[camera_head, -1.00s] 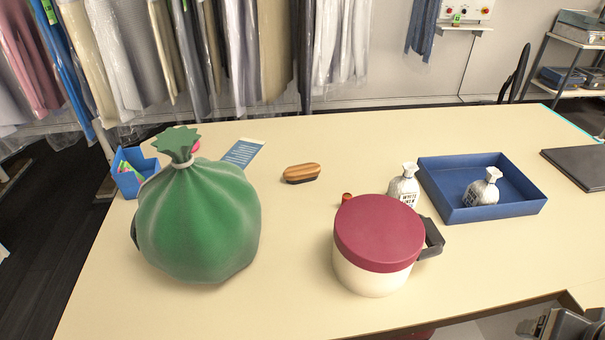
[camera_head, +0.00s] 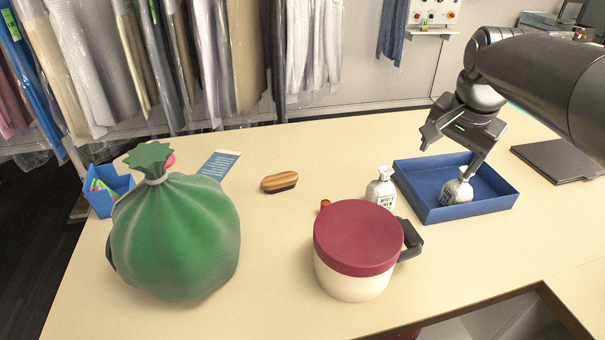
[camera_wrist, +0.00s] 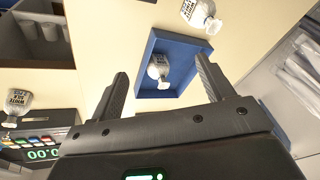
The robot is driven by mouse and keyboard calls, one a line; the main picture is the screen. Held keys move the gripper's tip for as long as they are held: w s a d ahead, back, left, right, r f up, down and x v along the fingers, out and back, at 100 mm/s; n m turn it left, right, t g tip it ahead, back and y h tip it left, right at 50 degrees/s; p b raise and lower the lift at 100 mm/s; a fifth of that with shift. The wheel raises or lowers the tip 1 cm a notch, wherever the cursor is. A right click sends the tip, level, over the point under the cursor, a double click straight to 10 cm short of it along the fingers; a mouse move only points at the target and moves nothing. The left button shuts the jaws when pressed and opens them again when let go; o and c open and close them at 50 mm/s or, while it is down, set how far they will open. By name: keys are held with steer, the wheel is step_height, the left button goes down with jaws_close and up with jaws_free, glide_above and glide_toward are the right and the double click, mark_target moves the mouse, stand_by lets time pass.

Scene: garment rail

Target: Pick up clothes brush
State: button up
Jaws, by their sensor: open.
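The clothes brush (camera_head: 279,182) lies on the table, left of the middle. It has a striped wooden top and a dark underside. My gripper (camera_head: 446,156) is open and empty, above the blue tray at the right, well apart from the brush. In the wrist view my gripper (camera_wrist: 160,85) has its fingers spread, with the tray between and beyond them. The brush does not show in the wrist view.
A red-lidded pot (camera_head: 357,240) and green sack (camera_head: 175,235) stand in front. Covered clothes (camera_head: 240,60) hang behind. Table around the brush is clear.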

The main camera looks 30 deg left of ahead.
steer(key=w+a+f, duration=0.1)
steer(key=w+a, duration=0.1)
steer(key=a, duration=0.4)
steer(key=w+a+f, duration=0.1)
steer(key=w+a, duration=0.2)
steer(key=a, duration=0.3)
steer(key=m+g, duration=0.2)
steer(key=m, duration=0.1)
glide_toward(280, 178)
steer(key=f, duration=0.3)
steer(key=shift+s+a, duration=0.25)
steer(key=shift+a, duration=0.05)
steer(key=shift+w+a+f, duration=0.1)
steer(key=shift+w+f, duration=0.2)
steer(key=shift+f, duration=0.65)
steer(key=shift+w+a+f, duration=0.1)
steer(key=shift+w+f, duration=0.15)
steer(key=shift+f, duration=0.75)
steer(key=shift+w+f, duration=0.3)
steer(key=shift+f, duration=0.65)
steer(key=shift+c, duration=0.3)
steer(key=c, duration=1.1)
